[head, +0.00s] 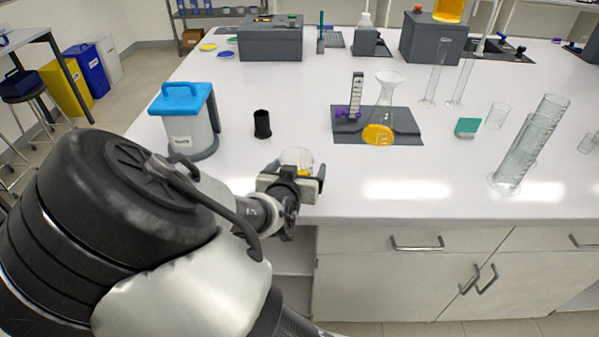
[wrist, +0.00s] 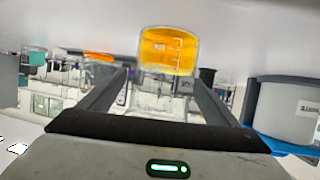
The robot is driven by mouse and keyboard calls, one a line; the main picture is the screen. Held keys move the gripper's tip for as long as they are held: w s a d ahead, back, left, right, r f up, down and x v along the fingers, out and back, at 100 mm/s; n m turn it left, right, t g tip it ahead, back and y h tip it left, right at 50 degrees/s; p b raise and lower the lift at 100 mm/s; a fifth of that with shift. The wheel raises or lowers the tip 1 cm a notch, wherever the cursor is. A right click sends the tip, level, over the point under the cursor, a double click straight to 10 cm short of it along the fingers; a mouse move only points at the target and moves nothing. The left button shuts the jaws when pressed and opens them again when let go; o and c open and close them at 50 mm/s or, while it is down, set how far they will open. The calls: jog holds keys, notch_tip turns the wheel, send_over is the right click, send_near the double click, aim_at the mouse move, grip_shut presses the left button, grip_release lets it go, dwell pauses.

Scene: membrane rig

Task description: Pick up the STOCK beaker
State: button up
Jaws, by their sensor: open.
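A small clear beaker (head: 298,156) with yellow-orange liquid stands near the front edge of the white bench, just at my gripper; I take it for the STOCK beaker, though no readable label shows. My gripper (head: 290,182) is open, level with the bench edge, and its body hides part of the beaker. In the wrist view, which looks upside down, the beaker's orange liquid (wrist: 168,50) shows large in the gap at the fingertips (wrist: 164,74). Its clear glass part lies between the two fingers. I cannot tell whether either finger touches it.
A blue-lidded canister (head: 188,132) and a black cup (head: 262,124) stand left of the beaker. A grey tray (head: 405,123) with a flask (head: 379,130) of yellow liquid lies behind right. Tall glass cylinders (head: 525,148) stand at right. The bench front between is clear.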

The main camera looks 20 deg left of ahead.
aim_at(299, 164)
jog(key=x, duration=0.3)
jog(key=shift+a+f, duration=0.15)
jog(key=shift+c, duration=0.6)
jog(key=c, duration=1.3)
